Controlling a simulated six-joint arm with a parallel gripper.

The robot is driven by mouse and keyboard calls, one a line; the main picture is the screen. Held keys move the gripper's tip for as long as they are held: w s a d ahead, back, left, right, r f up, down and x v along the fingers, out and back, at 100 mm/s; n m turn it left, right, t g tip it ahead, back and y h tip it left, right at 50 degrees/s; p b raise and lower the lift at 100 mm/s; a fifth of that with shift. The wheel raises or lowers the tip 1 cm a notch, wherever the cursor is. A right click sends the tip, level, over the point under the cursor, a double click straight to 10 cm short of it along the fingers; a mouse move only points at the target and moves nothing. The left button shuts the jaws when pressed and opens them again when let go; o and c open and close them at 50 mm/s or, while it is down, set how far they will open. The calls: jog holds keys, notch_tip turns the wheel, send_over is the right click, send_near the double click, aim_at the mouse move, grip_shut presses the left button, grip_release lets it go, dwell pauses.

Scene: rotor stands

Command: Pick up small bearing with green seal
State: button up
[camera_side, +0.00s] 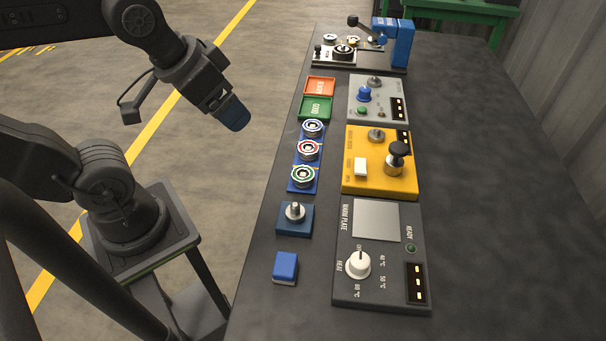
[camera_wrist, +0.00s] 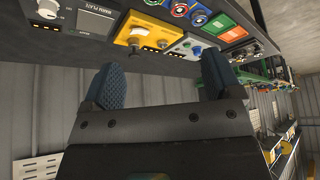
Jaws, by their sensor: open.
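The small bearing with green seal (camera_side: 303,176) sits in the nearest place of a blue three-place holder (camera_side: 292,187). A bearing with a red seal (camera_side: 308,150) sits in the middle place and one with a blue seal (camera_side: 312,127) in the far place. My gripper (camera_side: 238,120) hangs left of the bench, clear of the bearings. In the wrist view its blue fingers (camera_wrist: 162,72) are apart, with nothing between them.
Green (camera_side: 315,107) and orange (camera_side: 319,86) trays lie beyond the holder. A blue block with a metal post (camera_side: 295,212) and a blue block (camera_side: 285,267) are nearer. The yellow unit (camera_side: 380,178) and warm plate (camera_side: 350,290) stand to the right. The bench's right side is clear.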

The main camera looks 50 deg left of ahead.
jog(key=n, duration=0.1)
jog(key=n+g, duration=0.6)
jog(key=n, duration=1.3)
send_over(302, 173)
jog(key=f, duration=1.6)
jog(key=shift+s+d+f, duration=0.15)
jog(key=shift+s+f, duration=0.05)
jog(key=shift+f, duration=0.05)
jog(key=shift+w+f, duration=0.15)
jog(key=shift+f, duration=2.6)
jog(key=c, duration=1.1)
